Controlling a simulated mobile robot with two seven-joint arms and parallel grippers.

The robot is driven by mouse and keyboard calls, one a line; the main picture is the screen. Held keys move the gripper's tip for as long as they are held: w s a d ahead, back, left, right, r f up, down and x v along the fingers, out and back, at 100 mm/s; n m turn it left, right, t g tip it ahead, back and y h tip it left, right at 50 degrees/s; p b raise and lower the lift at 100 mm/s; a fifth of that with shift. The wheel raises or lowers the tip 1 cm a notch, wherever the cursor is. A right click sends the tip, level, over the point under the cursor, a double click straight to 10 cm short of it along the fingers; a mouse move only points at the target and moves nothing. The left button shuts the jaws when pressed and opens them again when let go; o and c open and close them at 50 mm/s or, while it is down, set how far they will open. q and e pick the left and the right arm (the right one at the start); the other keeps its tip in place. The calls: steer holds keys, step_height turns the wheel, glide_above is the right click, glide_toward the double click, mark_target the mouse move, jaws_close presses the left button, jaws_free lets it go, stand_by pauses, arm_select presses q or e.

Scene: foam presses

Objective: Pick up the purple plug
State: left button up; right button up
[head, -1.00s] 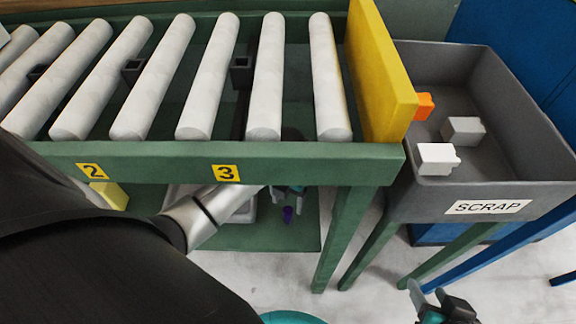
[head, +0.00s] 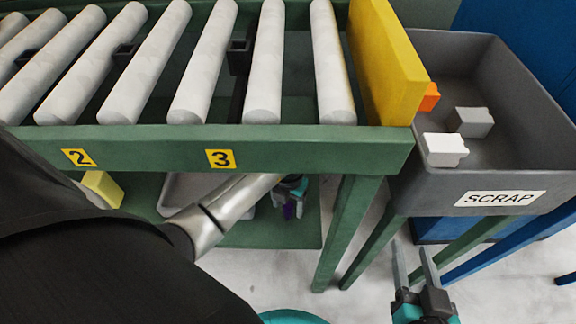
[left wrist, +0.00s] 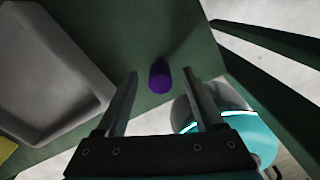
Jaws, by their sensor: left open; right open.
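The purple plug (left wrist: 160,76) stands on the green lower shelf under the roller conveyor, close to the shelf's edge. In the left wrist view it shows between and just beyond the two fingers of my left gripper (left wrist: 163,92), which is open and empty. In the head view the plug (head: 289,211) is partly hidden by my left gripper (head: 292,200), which reaches under the conveyor frame. My right gripper (head: 415,268) is open and empty, in front of the scrap bin's stand.
A grey tray (left wrist: 52,70) lies beside the plug on the shelf. A yellow block (head: 103,188) is further left. The conveyor's green beam (head: 290,150) passes over my left arm. A scrap bin (head: 545,150) holds white, grey and orange pieces. A green leg (head: 348,230) stands right of the plug.

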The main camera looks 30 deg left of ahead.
arm_select(q)
steer(key=shift+f, duration=0.35)
steer(key=shift+c, duration=0.2)
jaws_close()
stand_by(0.4)
